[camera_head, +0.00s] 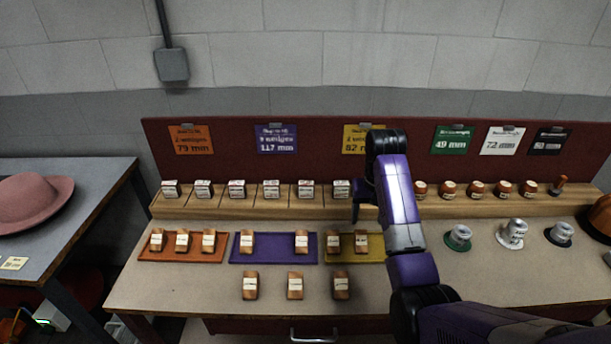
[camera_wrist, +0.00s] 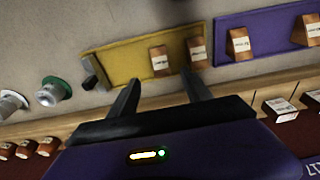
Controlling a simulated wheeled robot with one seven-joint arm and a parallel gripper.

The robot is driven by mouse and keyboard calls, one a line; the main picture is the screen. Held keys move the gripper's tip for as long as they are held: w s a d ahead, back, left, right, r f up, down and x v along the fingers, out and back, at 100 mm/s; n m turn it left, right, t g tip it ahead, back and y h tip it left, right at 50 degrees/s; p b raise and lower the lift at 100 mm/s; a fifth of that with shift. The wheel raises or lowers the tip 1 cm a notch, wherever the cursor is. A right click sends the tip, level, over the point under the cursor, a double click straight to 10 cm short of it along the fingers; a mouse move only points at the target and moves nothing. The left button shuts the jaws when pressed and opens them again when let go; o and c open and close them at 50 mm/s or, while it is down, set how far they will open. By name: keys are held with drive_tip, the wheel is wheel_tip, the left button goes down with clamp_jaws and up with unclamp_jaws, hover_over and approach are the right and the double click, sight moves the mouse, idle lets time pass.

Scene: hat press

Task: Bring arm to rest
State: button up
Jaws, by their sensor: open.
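My gripper (camera_wrist: 163,94) is open and empty in the wrist view, its two dark fingers spread and pointing toward the yellow mat (camera_wrist: 125,65). In the head view my purple arm rises from the lower right and bends over at the top. The gripper (camera_head: 357,207) there hangs near the wooden rack and above the back of the yellow mat (camera_head: 372,254), partly hidden by the arm. Two wooden wedges stand on the yellow mat, one of them a labelled wedge (camera_wrist: 160,61). The wrist view shows the fingers apart from the wedges.
An orange mat (camera_head: 180,253) and a purple mat (camera_head: 273,256) hold wedges. Several loose wedges stand in front, including one wedge (camera_head: 295,285). A wooden rack (camera_head: 285,206) runs along the back. Small metal pieces on coloured bases, one green base (camera_head: 458,244), stand right. A pink hat (camera_head: 35,200) lies left.

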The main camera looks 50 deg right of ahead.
drive_tip(key=w+d+r+n+t+h, duration=0.1)
drive_tip(key=w+d+r+t+h, duration=0.3)
drive_tip(key=w+t+h, duration=0.3)
drive_tip(key=s+a+n+t, duration=0.3)
drive_tip(key=a+t, duration=0.3)
drive_tip(key=a, duration=1.3)
drive_tip(key=s+a+r+n+t+y+b, duration=0.1)
drive_tip(key=s+a+r+n+t+y, duration=0.25)
drive_tip(key=s+a, duration=1.4)
drive_tip(key=s+a+f+n+g+y, duration=0.2)
drive_tip(key=s+a+y, duration=0.2)
drive_tip(key=s+a, duration=0.3)
drive_tip(key=s, duration=0.3)
drive_tip(key=shift+s+g+b, duration=0.25)
drive_tip(key=shift+g+b, duration=0.1)
